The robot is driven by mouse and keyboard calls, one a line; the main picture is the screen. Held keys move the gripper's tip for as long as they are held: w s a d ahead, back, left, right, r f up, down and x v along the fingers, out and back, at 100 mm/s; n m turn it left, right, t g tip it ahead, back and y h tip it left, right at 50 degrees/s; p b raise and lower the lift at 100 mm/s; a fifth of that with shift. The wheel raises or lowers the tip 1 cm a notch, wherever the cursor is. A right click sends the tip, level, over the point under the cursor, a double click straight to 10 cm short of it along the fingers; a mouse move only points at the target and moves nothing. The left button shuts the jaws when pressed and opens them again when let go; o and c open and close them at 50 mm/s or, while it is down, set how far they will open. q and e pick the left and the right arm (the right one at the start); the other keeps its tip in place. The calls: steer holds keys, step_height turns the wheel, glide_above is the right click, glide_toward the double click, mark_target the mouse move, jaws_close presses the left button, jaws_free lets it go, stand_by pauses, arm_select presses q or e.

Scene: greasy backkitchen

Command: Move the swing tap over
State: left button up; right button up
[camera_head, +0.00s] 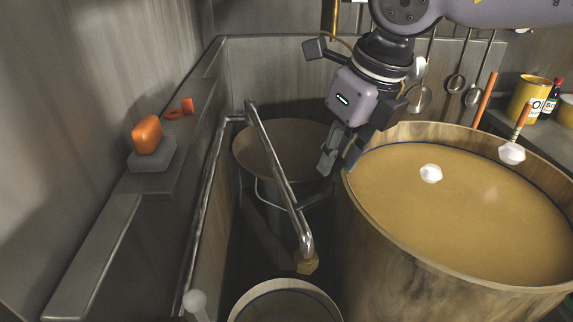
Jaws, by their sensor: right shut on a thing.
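The swing tap (275,170) is a bent chrome pipe. It rises along the left wall, turns at a high elbow, and slopes down toward the front. Its brass-coloured nozzle (307,262) hangs behind the front pot's rim. My right gripper (338,163) points down to the right of the tap, between the rear pot and the big pot's left rim. I see a gap between it and the pipe. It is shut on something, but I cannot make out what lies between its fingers. My left gripper is not in view.
A big pot (390,231) of yellow-brown liquid fills the right. A rear pot (244,167) stands behind the tap, and a smaller pot (240,303) stands in front. An orange sponge (147,134) sits on the left ledge. Utensils hang on the back wall.

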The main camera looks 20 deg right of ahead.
steer(key=a+b, duration=0.1)
steer(key=a, duration=0.7)
steer(key=shift+w+a+b, duration=0.2)
steer(key=shift+a+b, duration=0.05)
steer(key=shift+b, duration=0.05)
stand_by(0.3)
steer(key=o, duration=0.9)
steer(key=shift+o, duration=0.2)
